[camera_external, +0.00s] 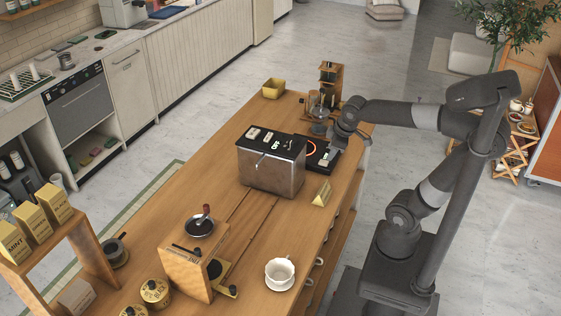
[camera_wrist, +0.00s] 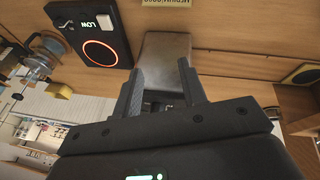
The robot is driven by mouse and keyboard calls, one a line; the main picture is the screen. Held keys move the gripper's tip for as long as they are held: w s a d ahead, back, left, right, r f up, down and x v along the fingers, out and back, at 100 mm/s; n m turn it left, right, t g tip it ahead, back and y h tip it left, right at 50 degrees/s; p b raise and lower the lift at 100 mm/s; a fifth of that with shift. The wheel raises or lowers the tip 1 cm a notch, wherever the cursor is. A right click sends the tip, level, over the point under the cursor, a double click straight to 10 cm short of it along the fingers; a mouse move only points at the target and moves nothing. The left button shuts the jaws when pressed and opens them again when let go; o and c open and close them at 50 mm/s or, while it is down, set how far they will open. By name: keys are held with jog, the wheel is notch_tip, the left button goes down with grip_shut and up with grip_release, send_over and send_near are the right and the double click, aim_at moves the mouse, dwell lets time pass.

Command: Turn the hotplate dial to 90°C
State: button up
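The hotplate (camera_external: 318,152) is a flat black unit on the wooden counter, with a glowing orange ring. In the wrist view the hotplate (camera_wrist: 112,30) lies at the upper left, and its display (camera_wrist: 84,24) reads LOW. My gripper (camera_external: 335,140) is beside the hotplate in the external view. In the wrist view my gripper (camera_wrist: 160,68) has its two fingers apart with nothing held, and is to the right of the hotplate, not on the dial.
A metal box (camera_external: 270,172) with a black top and lit display stands next to the hotplate. A yellow card (camera_external: 321,193) stands nearby. A glass dripper stand (camera_external: 320,110) is behind. A white cup (camera_external: 280,273) and wooden grinder (camera_external: 187,270) stand toward the front.

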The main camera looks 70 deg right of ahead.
jog(key=shift+o, duration=1.1)
jog(key=w+d+f+n+g, duration=0.1)
jog(key=w+d+n, duration=0.1)
jog(key=d, duration=0.4)
jog(key=w+d+f+n+g, duration=0.1)
jog(key=w+d+n, duration=0.1)
jog(key=w+d, duration=0.3)
jog(key=shift+w+d+g, duration=0.15)
jog(key=shift+d+g, duration=0.15)
jog(key=shift+d, duration=0.9)
jog(key=d+f+n+g+y, duration=0.1)
jog(key=d+f+n, duration=0.15)
jog(key=d, duration=0.65)
jog(key=d+f+n+y, duration=0.1)
jog(key=d+f+n, duration=0.15)
jog(key=d, duration=0.55)
jog(key=shift+m, duration=0.3)
notch_tip(320, 180, down, 11)
jog(key=shift+d+f, duration=0.15)
jog(key=shift+c, duration=0.4)
jog(key=c, duration=0.9)
